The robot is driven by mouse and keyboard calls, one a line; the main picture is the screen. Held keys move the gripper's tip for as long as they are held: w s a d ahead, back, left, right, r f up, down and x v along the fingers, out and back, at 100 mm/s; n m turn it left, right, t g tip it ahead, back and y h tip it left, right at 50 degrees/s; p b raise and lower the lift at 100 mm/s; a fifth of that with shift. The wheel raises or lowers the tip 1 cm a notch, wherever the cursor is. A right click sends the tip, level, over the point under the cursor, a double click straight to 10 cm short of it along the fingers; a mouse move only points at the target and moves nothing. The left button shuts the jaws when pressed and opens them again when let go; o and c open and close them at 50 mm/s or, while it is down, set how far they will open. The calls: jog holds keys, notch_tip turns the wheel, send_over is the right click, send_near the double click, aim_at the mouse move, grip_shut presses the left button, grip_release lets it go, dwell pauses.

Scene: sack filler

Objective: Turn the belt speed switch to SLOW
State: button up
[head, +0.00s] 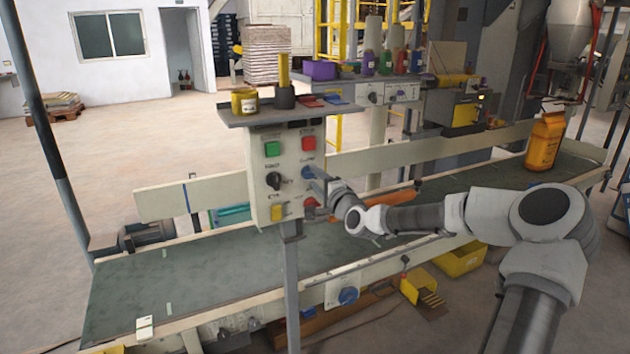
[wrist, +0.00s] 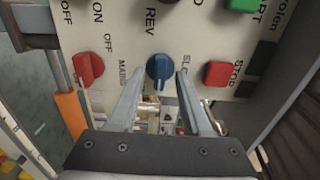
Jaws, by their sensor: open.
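A pale control panel (head: 290,190) stands on a post beside the belt. Its blue knob (wrist: 159,68) shows in the wrist view with a white mark at its lower edge; the partly covered lettering "SL" is to its right. The knob also shows in the head view (head: 308,172). My gripper (wrist: 160,75) is open, with one fingertip on each side of the blue knob. I cannot tell whether the fingers touch it. In the head view my gripper (head: 318,182) reaches the panel from the right.
A red STOP button (wrist: 220,74) is close right of the fingers, and a red switch (wrist: 88,68) is to the left. A black knob (wrist: 192,14) is above. The green conveyor belt (head: 200,268) passes behind the post; an orange sack (head: 544,143) stands on its far end.

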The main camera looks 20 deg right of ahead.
jog(key=shift+w, duration=0.35)
grip_shut()
